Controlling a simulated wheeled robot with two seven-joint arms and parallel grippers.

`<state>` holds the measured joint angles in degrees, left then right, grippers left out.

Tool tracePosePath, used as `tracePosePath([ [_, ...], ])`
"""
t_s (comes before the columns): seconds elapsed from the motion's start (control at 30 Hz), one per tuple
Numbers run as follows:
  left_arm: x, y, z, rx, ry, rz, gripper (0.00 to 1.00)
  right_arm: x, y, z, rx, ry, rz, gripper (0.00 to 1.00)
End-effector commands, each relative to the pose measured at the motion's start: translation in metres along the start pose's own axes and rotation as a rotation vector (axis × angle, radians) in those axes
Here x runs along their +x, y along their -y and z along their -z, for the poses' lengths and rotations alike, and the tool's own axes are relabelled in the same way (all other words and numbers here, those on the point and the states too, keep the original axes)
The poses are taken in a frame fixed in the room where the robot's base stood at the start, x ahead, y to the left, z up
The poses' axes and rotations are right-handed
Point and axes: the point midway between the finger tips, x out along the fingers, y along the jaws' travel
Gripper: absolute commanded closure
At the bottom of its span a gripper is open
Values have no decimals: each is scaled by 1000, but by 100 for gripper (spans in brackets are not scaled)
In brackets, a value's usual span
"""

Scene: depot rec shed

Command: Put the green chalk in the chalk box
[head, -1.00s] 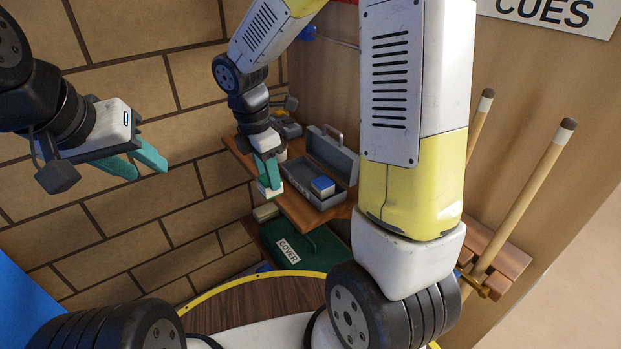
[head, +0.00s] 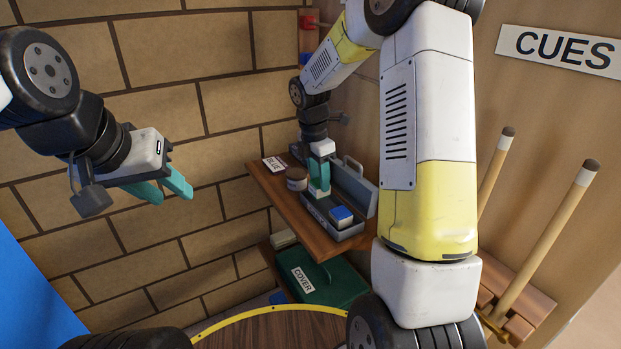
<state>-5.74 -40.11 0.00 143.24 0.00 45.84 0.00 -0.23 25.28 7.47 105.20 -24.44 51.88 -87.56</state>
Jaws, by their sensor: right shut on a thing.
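The chalk box (head: 350,234) is a grey metal box on the wooden shelf, with its lid raised along the far right side. A blue chalk (head: 341,214) is in its near end. My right gripper (head: 319,190) points down over the far part of the box, shut on a small pale block, the green chalk (head: 318,195). Its green part is hard to tell from the teal fingers. I cannot tell whether the chalk touches the box floor. My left gripper (head: 172,195) is open and empty, in front of the brick wall, well left of the shelf.
A small round jar (head: 297,178) and a white label card (head: 274,164) are on the shelf (head: 286,203) left of the box. Two cues (head: 545,235) stand in a rack at right, under a CUES sign (head: 563,48).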

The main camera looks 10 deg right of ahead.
Motion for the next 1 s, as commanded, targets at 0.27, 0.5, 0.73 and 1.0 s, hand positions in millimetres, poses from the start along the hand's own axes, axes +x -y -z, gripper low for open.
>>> tracePosePath([
  [0.27,0,0,0,0,0,0,64,35,-3,-1,-1,1,2,100],
  [0.5,0,0,0,0,0,0,64,36,-3,-1,1,1,0,100],
  [0.73,0,0,0,0,0,0,64,39,-3,-1,1,0,0,41],
  [1.0,0,0,0,0,0,0,64,39,-3,-1,1,1,0,39],
])
